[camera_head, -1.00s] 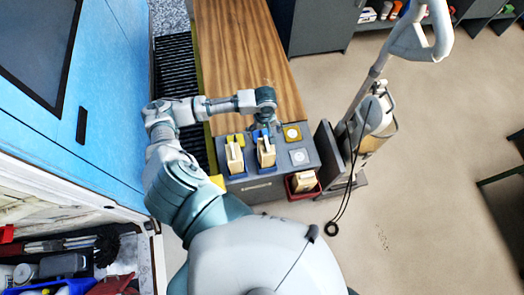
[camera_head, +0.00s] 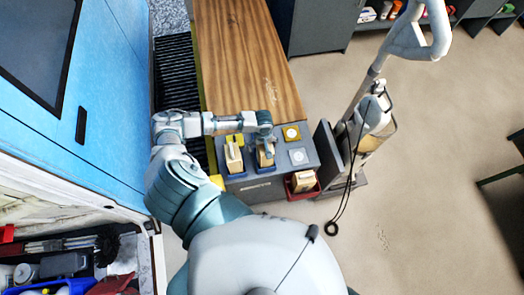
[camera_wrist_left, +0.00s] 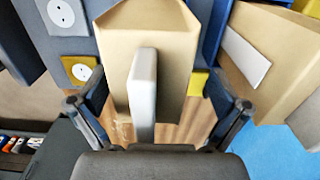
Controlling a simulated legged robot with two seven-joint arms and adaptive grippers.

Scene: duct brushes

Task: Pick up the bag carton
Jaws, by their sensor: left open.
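A tan carton (camera_head: 266,159) stands upright in a blue tray (camera_head: 260,170) on the grey end of the bench. In the left wrist view the carton (camera_wrist_left: 178,60) fills the upper middle, with a light grey upright strip (camera_wrist_left: 144,85) in front of its face. My left gripper (camera_head: 265,142) is over this carton. In the left wrist view my open left gripper (camera_wrist_left: 152,105) has one finger on each side of the carton and strip; whether either finger touches is unclear. My right gripper is not in view.
A similar carton (camera_head: 233,155) stands close to the left, and another (camera_head: 303,181) sits in a red bin (camera_head: 304,195) at right. An upright vacuum (camera_head: 372,125) stands beyond. The wooden bench top (camera_head: 240,50) is clear.

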